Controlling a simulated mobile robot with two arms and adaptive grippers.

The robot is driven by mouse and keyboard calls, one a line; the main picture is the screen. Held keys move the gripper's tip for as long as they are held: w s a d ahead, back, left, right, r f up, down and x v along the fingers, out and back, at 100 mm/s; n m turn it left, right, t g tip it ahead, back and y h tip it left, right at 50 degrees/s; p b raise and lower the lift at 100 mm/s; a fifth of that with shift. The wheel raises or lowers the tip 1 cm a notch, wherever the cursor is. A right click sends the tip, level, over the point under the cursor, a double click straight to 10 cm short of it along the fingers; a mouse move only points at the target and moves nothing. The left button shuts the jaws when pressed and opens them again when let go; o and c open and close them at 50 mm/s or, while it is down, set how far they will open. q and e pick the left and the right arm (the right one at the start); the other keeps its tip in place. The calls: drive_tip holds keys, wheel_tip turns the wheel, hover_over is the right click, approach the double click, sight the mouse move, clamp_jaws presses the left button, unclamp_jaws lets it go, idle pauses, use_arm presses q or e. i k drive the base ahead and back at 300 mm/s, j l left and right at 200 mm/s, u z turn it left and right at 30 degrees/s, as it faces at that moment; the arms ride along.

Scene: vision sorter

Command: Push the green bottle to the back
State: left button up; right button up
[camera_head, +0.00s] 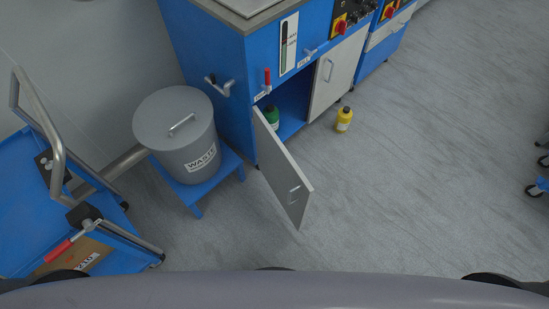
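The green bottle (272,115) stands inside the open lower compartment of the blue cabinet (215,90), near its front left. The open grey cabinet door (288,175) hides its lower part. A yellow bottle (344,120) with a white label stands on the floor in front of the shut right cabinet door. Neither of my grippers is in view.
The open door juts out over the floor. A grey waste bin (178,137) stands on a blue stand (212,190) left of the cabinet. A blue cart (90,225) is at the far left.

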sight(270, 112)
drive_tip(key=i+l, duration=0.15)
drive_tip(key=l, duration=0.3)
drive_tip(key=i+l+u, duration=0.1)
drive_tip(key=l, duration=0.3)
drive_tip(key=i+l+u, duration=0.1)
drive_tip(key=l, duration=0.35)
drive_tip(key=i+l, duration=0.15)
drive_tip(key=l, duration=0.3)
drive_tip(key=i+l+u, duration=0.1)
drive_tip(key=l, duration=0.35)
